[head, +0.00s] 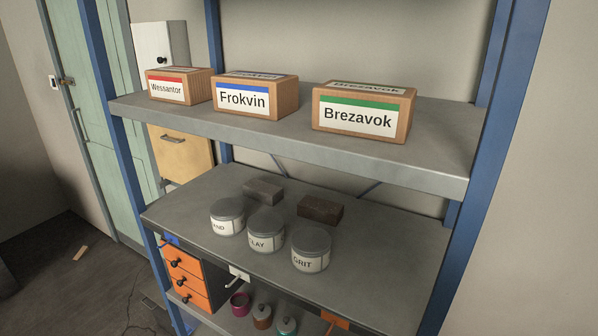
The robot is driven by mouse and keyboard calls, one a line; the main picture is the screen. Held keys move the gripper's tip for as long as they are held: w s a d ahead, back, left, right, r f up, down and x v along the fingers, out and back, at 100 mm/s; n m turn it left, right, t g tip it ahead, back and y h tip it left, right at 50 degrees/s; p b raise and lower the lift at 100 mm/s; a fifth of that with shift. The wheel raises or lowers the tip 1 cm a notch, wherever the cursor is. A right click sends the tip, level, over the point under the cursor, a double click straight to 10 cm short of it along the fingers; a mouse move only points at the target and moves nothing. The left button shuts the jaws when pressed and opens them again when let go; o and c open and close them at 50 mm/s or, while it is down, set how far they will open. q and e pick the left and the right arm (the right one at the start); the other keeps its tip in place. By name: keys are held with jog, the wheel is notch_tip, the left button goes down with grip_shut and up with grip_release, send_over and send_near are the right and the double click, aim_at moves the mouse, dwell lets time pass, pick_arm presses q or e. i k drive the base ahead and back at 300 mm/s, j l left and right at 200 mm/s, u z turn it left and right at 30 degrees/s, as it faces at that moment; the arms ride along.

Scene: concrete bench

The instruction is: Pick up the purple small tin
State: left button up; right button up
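A small purple-magenta tin (240,304) stands on the lowest visible shelf, at the bottom of the head view. It is the leftmost of a row of three small containers. Its top looks dark and open, and the shelf above is close over it. Neither of my grippers shows in the head view.
A brown jar (262,317) and a teal jar (287,326) stand right of the tin. Orange drawers (187,279) are to its left. Labelled grey tins (311,249) and dark blocks (320,209) stand on the middle shelf (390,250). Boxes (364,111) line the upper shelf. Blue posts (477,170) flank the rack.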

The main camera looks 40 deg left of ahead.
aim_at(239, 301)
jog(key=u, duration=1.6)
